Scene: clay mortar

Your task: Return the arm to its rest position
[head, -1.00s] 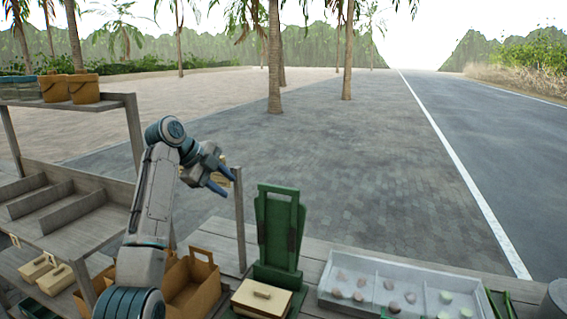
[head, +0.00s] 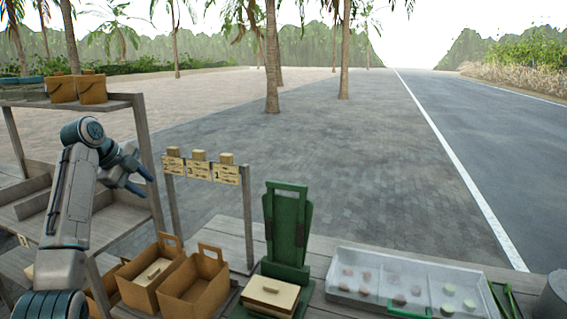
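My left arm comes in from the left, and its gripper (head: 140,181) is in front of the wooden shelf rack. Its blue fingers are apart and nothing shows between them. My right gripper does not show in the head view.
A shelf rack (head: 138,150) stands at left with baskets (head: 92,90) on top. Two cardboard baskets (head: 197,289), a green press (head: 288,225), a lidded box (head: 270,292) and a divided tray (head: 345,293) stand on the table. A sign rack (head: 199,172) rises behind. Air above the table is clear.

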